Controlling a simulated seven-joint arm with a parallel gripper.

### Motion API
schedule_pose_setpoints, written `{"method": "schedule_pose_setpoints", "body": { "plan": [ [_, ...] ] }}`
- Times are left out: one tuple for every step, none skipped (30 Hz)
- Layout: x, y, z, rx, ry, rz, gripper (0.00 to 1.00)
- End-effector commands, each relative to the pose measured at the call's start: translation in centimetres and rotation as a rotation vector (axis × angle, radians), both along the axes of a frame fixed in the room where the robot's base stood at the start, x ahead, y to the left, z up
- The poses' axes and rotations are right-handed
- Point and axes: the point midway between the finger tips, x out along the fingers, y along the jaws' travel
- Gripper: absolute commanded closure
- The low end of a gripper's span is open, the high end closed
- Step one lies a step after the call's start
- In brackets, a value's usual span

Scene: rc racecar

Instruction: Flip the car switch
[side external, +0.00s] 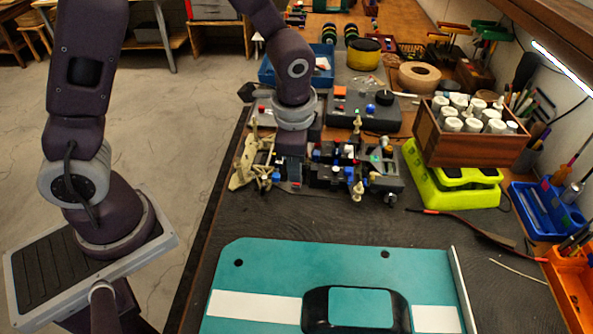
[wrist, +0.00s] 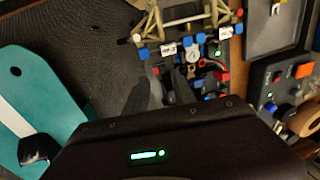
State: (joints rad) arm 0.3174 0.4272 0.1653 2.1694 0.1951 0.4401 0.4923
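The car chassis (side external: 330,172), a cream and black frame with several small blue, red and white parts, sits on the dark bench mat in the side view. It also shows at the top middle of the wrist view (wrist: 192,42). My gripper (side external: 291,180) points down over the left-middle part of the chassis, and its fingers are mostly hidden in the side view. In the wrist view, two dark grey fingers (wrist: 165,82) reach toward the near edge of the chassis; their opening is unclear. I cannot tell which small part is the switch, or whether a finger touches the chassis.
A teal car body shell (side external: 270,270) with a white stripe lies in front. A dark control box (side external: 368,112) stands behind the chassis. To the right are a wooden crate (side external: 470,150) of white bottles, a yellow-green stand (side external: 455,190) and a blue bin (side external: 548,212). Mat space around the shell is clear.

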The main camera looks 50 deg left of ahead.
Motion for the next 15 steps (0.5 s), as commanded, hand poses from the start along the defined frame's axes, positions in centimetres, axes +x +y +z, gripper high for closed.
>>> {"method": "schedule_pose_setpoints", "body": {
  "plan": [
    [0.0,0.2,-1.0,0.001,0.005,0.002,0.69],
    [0.1,0.3,-1.5,0.001,0.004,0.002,0.69],
    [0.2,0.3,-2.1,0.001,0.004,0.003,0.69],
    [0.3,0.4,-2.5,0.001,0.004,0.004,0.69],
    [0.3,0.4,-2.9,0.000,0.003,0.004,0.69],
    [0.4,0.5,-3.2,0.000,0.002,0.003,0.69],
    [0.4,0.5,-3.4,0.000,0.002,0.004,0.69],
    [0.5,0.5,-3.5,-0.001,0.001,0.004,0.69],
    [0.5,0.5,-3.6,-0.001,-0.001,0.004,0.69],
    [0.5,0.5,-3.6,-0.001,-0.001,0.004,0.69],
    [0.5,0.5,-3.6,-0.001,-0.001,0.004,0.69],
    [0.5,0.5,-3.6,-0.001,-0.001,0.004,0.69],
    [0.5,0.5,-3.6,-0.001,-0.001,0.004,0.69],
    [0.5,0.5,-3.6,-0.001,-0.001,0.004,0.69],
    [0.5,0.5,-3.6,-0.001,-0.001,0.005,0.71]
  ]
}}
